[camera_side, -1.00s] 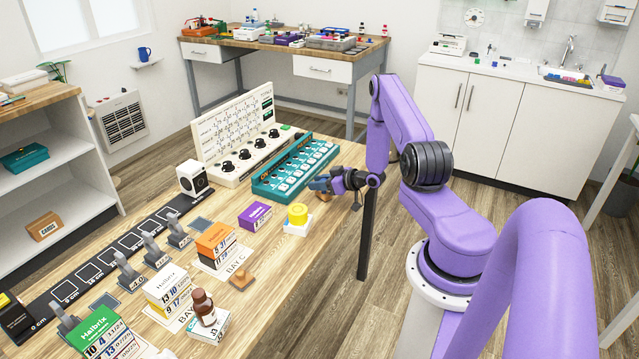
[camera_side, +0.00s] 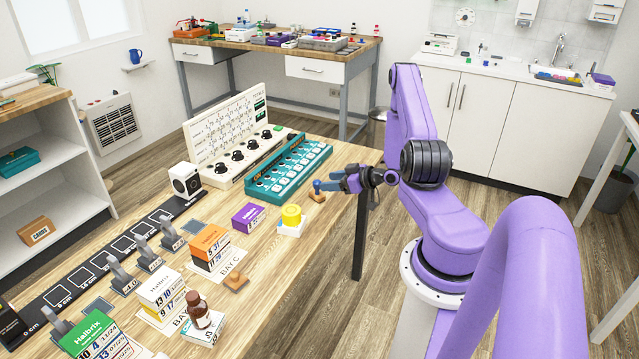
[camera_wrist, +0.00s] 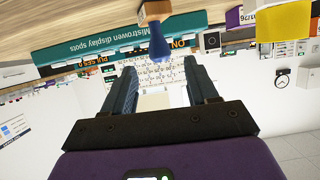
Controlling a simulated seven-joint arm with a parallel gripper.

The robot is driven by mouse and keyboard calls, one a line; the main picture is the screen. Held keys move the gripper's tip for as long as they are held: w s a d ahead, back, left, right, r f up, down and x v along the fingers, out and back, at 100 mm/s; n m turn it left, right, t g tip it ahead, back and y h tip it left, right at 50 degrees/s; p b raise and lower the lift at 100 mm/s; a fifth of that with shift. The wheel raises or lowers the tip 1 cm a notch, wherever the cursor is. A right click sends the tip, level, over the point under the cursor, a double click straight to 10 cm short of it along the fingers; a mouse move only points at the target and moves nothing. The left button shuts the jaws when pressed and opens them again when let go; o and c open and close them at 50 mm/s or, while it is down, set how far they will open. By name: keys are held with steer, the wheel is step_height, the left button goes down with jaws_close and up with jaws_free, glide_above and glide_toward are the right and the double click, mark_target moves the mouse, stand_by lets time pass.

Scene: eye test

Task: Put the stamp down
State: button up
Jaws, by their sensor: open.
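The stamp has a blue handle and a small wooden base. In the side view the stamp (camera_side: 317,196) stands upright on the wooden table, near the right end of the teal board. My gripper (camera_side: 331,186) is just right of the handle, with its fingers apart and pointing left toward it. In the wrist view, which is upside down, the stamp (camera_wrist: 157,42) hangs from the top, its handle lined up with the gap between the fingertips (camera_wrist: 162,76). The gap holds nothing; the handle appears just beyond the tips.
The teal board (camera_side: 290,168) and white panel (camera_side: 226,135) stand behind the stamp.

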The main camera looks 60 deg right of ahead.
steer(key=v, duration=0.4)
steer(key=w+a+r+n+g+y, duration=0.1)
steer(key=w+a+r+n+g, duration=0.15)
steer(key=w+a, duration=0.3)
steer(key=w+a+r+n+g, duration=0.2)
steer(key=w+a+n+g, duration=0.25)
steer(key=a, duration=0.25)
steer(key=s+a+r+n+g, duration=0.1)
steer(key=a+r, duration=0.3)
steer(key=a, duration=0.3)
steer(key=s+a+r, duration=0.1)
steer(key=a+r, duration=0.2)
steer(key=a, duration=0.4)
steer(key=s+a+r+n+g, duration=0.2)
steer(key=s+a+r, duration=0.3)
steer(key=s+a, duration=0.55)
steer(key=s+r+n+g, duration=0.2)
steer(key=s+r+g, duration=0.1)
steer(key=s, duration=1.2)
steer(key=shift+a+r+n+h, duration=0.3)
steer(key=shift+a+r+h, duration=0.15)
steer(key=shift+r, duration=0.25)
